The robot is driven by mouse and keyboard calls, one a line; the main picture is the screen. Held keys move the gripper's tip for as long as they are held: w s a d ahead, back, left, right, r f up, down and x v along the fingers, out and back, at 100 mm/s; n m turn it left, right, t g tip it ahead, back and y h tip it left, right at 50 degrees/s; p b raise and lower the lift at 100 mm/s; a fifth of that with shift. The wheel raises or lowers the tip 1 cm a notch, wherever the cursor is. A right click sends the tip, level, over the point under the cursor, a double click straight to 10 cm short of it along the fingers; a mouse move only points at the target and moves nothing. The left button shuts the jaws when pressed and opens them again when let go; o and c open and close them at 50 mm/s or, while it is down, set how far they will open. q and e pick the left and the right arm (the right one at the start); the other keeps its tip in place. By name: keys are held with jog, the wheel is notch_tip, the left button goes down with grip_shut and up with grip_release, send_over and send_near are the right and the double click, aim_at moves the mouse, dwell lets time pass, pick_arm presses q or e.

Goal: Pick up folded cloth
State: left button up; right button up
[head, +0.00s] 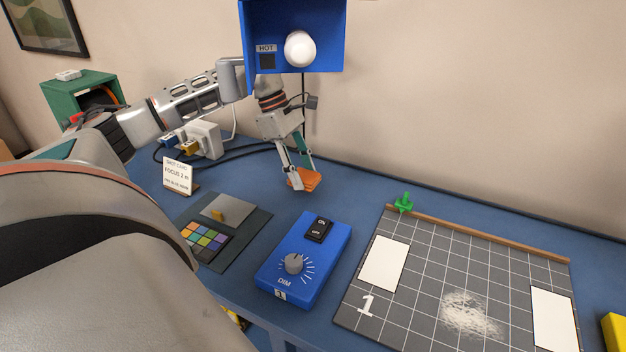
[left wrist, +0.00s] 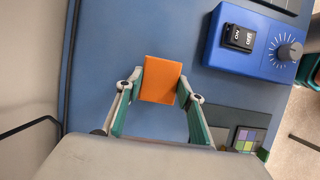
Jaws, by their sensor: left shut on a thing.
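The folded cloth (head: 306,179) is a small orange block-like piece near the back of the blue table, behind the blue dimmer box. My left gripper (head: 303,181) points down at it, with its fingers on either side. The orange cloth (left wrist: 161,79) also shows between the fingertips of my left gripper (left wrist: 160,88) in the left wrist view. The gripper is shut on the cloth. I cannot tell whether the cloth still touches the table. My right gripper is in neither view.
The blue dimmer box (head: 305,260) stands in front of the gripper. A dark gridded board (head: 420,297) with white cards lies to the right, with a green clip (head: 404,202) at its corner. A blue lamp box (head: 270,20) hangs above. A color chart (head: 205,241) and small sign (head: 178,176) are left.

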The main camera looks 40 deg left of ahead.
pick_arm(q)
jog(key=s+a, duration=0.1)
jog(key=a, duration=0.3)
jog(key=s+a, duration=0.2)
jog(key=a, duration=0.3)
jog(key=s+a, duration=0.1)
jog(key=a, duration=0.4)
jog(key=shift+s+a, duration=0.15)
jog(key=shift+s, duration=0.1)
